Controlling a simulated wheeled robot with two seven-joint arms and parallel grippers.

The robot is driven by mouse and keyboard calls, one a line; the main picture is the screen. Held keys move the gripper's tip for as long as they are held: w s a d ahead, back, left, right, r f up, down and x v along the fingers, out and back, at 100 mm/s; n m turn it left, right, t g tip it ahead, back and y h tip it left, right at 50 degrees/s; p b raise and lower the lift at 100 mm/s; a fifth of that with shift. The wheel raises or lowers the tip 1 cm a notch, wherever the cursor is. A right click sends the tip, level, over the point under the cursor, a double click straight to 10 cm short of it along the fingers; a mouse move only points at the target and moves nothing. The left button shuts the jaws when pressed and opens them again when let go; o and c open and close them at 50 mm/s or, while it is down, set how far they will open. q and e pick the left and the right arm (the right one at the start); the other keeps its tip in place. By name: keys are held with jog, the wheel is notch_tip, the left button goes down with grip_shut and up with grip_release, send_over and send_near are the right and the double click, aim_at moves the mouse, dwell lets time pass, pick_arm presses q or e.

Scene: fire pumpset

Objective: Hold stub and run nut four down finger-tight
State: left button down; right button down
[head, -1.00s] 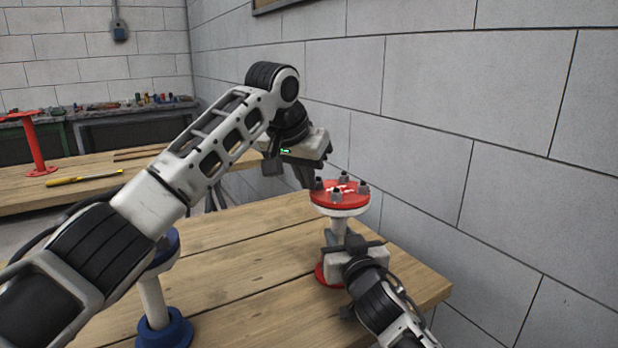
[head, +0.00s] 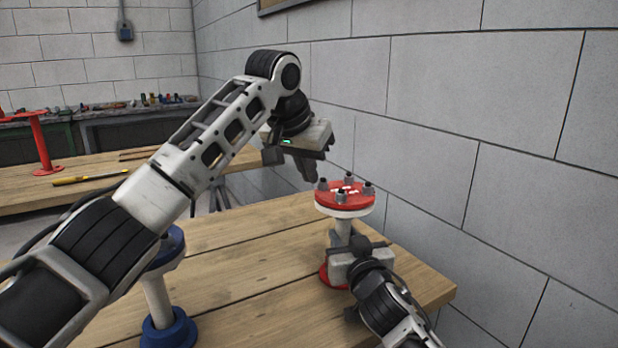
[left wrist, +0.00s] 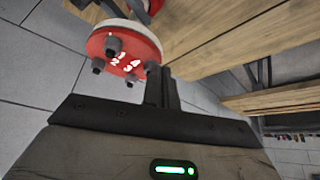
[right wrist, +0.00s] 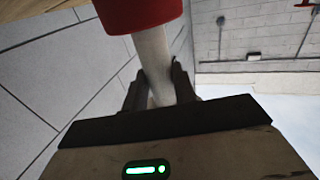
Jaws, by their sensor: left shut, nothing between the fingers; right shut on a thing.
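The stub is a white pipe (head: 342,232) with a red flange (head: 345,197) on top and a red foot on the bench. Grey nuts on studs stand around the flange top, which carries white numbers. The flange also shows in the left wrist view (left wrist: 110,60). My right gripper (right wrist: 155,88) is shut on the white pipe below the flange. My left gripper (head: 310,180) is shut and empty, just above and left of the left-hand nut (head: 322,185). In the left wrist view its fingers (left wrist: 162,75) appear beside the nut near the number 4 (left wrist: 152,67); contact is unclear.
A blue-footed stand (head: 160,300) is on the bench (head: 235,265) at the left, partly behind my left arm. A grey block wall (head: 480,130) runs close along the right. Another bench behind holds a yellow tool (head: 90,177) and a red stand (head: 42,145).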

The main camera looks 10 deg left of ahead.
pick_arm(q)
jog(key=shift+r, duration=2.1)
jog(key=shift+s+d+f, duration=0.1)
jog(key=shift+d+f, duration=0.2)
jog(key=shift+f, duration=0.7)
jog(key=shift+s+d+f, duration=0.15)
jog(key=shift+d+f, duration=0.2)
jog(key=shift+f, duration=0.65)
jog(key=shift+s+d+f, duration=0.1)
jog(key=shift+d+f, duration=0.2)
jog(key=shift+f, duration=0.7)
jog(key=shift+w, duration=0.3)
jog(key=shift+w+a, duration=0.35)
jog(key=shift+a, duration=0.35)
jog(key=shift+s, duration=0.1)
notch_tip(320, 180, up, 6)
jog(key=shift+s+a, duration=0.2)
jog(key=shift+s, duration=0.05)
